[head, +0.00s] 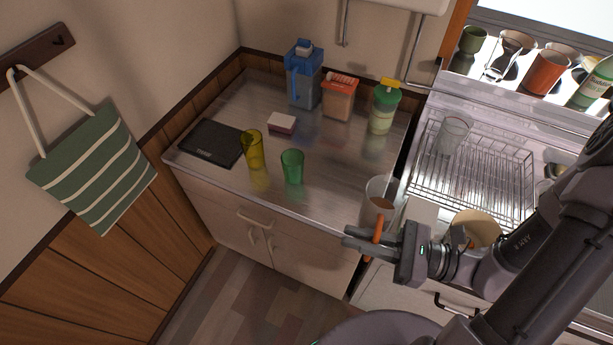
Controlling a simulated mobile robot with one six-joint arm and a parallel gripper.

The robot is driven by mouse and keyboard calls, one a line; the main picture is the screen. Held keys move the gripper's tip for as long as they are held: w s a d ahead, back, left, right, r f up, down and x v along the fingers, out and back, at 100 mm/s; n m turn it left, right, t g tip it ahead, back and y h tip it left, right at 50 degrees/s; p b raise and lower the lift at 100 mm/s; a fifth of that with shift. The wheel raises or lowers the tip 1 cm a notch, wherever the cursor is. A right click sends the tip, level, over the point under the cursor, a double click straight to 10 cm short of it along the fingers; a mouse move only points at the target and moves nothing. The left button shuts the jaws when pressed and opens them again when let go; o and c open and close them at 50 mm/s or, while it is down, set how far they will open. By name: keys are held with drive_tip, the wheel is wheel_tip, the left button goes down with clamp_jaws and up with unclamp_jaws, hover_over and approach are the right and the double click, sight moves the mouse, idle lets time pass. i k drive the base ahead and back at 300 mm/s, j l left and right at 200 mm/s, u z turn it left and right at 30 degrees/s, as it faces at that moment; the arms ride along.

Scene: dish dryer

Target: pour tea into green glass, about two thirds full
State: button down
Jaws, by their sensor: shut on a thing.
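The green glass (292,167) stands upright on the metal counter, near its front edge. No liquid can be made out in it. My gripper (359,238) is shut on the orange handle of a clear pitcher (380,194), in front of the counter's right end. The pitcher looks about upright, with brownish tea in its lower part. It is to the right of the green glass and apart from it. My gripper and the handle hide part of the pitcher's lower side.
A yellow glass (252,150) stands just left of the green glass. A wire dish rack (480,185) is at right.

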sight(292, 159)
drive_tip(key=j+u, duration=0.1)
drive_tip(key=u, duration=0.3)
drive_tip(key=i+u, duration=0.1)
drive_tip(key=u, duration=0.3)
drive_tip(key=i+j+u, duration=0.1)
drive_tip(key=u, duration=0.3)
drive_tip(key=i+u, duration=0.1)
drive_tip(key=u, duration=0.3)
